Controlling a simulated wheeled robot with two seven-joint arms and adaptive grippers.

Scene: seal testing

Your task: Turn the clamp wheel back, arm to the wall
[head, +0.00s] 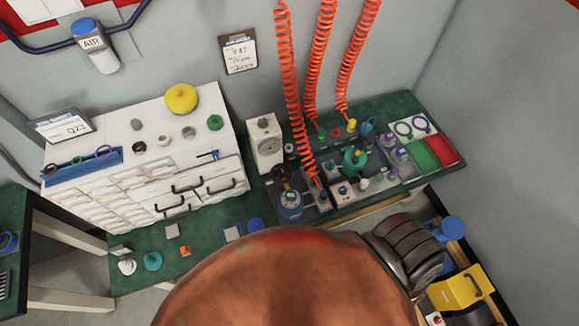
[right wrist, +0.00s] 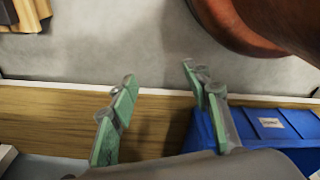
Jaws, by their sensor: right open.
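A dark handwheel (head: 282,173) sits above a blue round-bodied fixture (head: 290,206) on the green bench, at the lower end of a red coiled hose. A teal round part (head: 354,159) stands to its right. I cannot tell for sure which is the clamp wheel, nor make out its arm. My right gripper (right wrist: 160,84) is open and empty in the right wrist view, its green-padded fingers apart over a wooden edge. No gripper shows in the head view, and my left gripper is in neither view.
A large brown rounded surface covers the bottom middle of the head view. A white drawer cabinet (head: 107,176) stands left of the fixtures. Red coiled hoses (head: 318,70) hang above the bench. A blue bin (right wrist: 290,135) lies right of my right gripper, beside a wooden edge (right wrist: 50,114).

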